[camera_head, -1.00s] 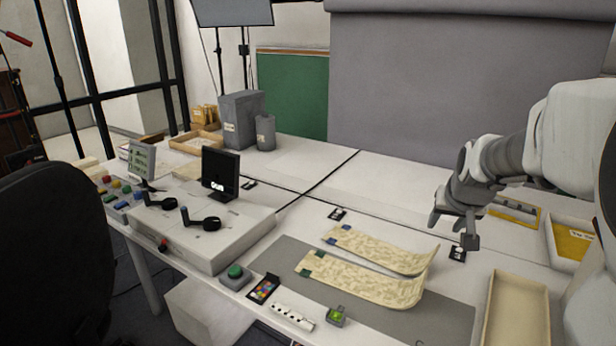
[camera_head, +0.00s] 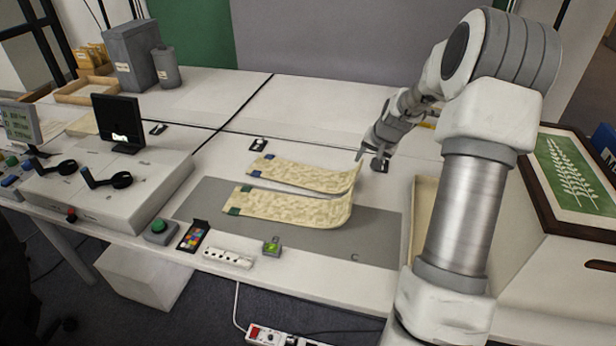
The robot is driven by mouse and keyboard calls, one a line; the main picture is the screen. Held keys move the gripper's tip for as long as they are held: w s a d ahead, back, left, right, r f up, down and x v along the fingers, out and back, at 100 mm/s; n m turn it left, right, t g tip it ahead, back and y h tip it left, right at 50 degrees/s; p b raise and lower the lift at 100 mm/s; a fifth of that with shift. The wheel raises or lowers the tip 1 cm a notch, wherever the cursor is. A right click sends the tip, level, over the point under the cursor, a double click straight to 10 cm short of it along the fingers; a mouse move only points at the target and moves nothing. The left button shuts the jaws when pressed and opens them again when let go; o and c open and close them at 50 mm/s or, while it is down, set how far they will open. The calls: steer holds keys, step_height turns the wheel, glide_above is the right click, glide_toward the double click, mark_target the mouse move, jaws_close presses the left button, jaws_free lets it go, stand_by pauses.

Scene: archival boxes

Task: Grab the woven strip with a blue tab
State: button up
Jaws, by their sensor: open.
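The cream woven strip with a blue tab (camera_head: 300,176) is the farther of two strips on the table. Its blue tab (camera_head: 263,164) is at the left end, and its right end curls upward. The similar strip with a green tab (camera_head: 290,206) lies in front of it, on the grey mat (camera_head: 380,232), with its right end also raised. My gripper (camera_head: 371,163) is open and empty. It is just right of the blue-tab strip's raised right end, close in the picture; I cannot tell whether they touch.
A tan tray (camera_head: 423,212) is partly hidden behind my arm. A colour card (camera_head: 193,237), a white strip of sockets (camera_head: 228,257) and a small green-topped device (camera_head: 271,246) line the front edge. The table behind the strips is mostly clear.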

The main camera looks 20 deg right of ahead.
mark_target(357, 174)
steer(key=shift+a+b+x, duration=0.2)
steer(key=shift+b+x, duration=0.35)
steer(key=shift+x, duration=3.8)
steer(key=shift+f+b, duration=0.2)
steer(key=shift+b, duration=0.1)
steer(key=shift+c, duration=0.2)
steer(key=c, duration=0.7)
jaws_close()
